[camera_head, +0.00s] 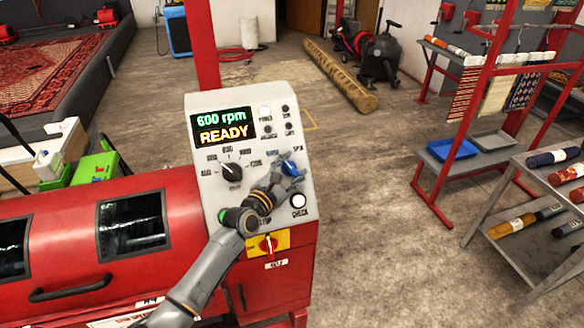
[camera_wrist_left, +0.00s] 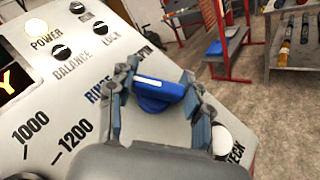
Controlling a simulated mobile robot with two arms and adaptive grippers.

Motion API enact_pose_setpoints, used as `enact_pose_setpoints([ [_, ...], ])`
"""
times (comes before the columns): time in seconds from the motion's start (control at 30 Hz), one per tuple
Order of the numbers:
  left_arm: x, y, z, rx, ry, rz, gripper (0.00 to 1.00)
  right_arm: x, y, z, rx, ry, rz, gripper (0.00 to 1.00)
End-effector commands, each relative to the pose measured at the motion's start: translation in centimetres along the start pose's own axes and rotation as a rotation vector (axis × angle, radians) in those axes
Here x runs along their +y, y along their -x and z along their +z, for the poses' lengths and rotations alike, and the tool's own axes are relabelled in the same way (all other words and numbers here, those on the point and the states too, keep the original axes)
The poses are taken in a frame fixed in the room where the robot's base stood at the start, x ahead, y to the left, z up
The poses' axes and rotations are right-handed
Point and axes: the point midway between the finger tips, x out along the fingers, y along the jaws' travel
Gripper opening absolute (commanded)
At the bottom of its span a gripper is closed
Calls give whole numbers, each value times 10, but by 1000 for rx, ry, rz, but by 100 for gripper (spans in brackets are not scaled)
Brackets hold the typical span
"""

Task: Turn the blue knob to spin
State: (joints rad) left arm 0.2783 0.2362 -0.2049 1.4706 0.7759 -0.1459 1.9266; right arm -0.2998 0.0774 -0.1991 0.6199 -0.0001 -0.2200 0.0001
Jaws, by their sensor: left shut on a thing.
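The blue knob (camera_head: 290,168) is on the sloped control panel (camera_head: 212,208) of the red machine. In the left wrist view the blue knob (camera_wrist_left: 154,94) sits between the two fingers of my left gripper (camera_wrist_left: 160,95), beside the RINSE label. My left gripper (camera_head: 284,178) is shut on the knob in the head view, its fingers partly hiding it. The panel display (camera_head: 222,127) reads 600 rpm and READY. My right gripper is not in view.
A black speed knob (camera_head: 231,173), a white CHECK button (camera_head: 299,201) and a red switch (camera_head: 268,246) are close by on the machine. A rack (camera_head: 470,120) with trays stands right. The floor between is clear.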

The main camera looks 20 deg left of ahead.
Motion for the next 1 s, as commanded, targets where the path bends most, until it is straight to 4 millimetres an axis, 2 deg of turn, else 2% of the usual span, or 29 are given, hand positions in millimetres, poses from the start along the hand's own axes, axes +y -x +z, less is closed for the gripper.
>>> enact_pose_setpoints([
  [0.27,1,0,0,1,-18,-26,18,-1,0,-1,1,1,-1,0],
  [0.47,1,0,0,0,-68,-109,18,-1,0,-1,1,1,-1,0],
  [0.77,2,0,1,1,-200,-331,18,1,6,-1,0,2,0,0],
  [1.0,2,0,2,1,-314,-526,18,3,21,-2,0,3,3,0],
])
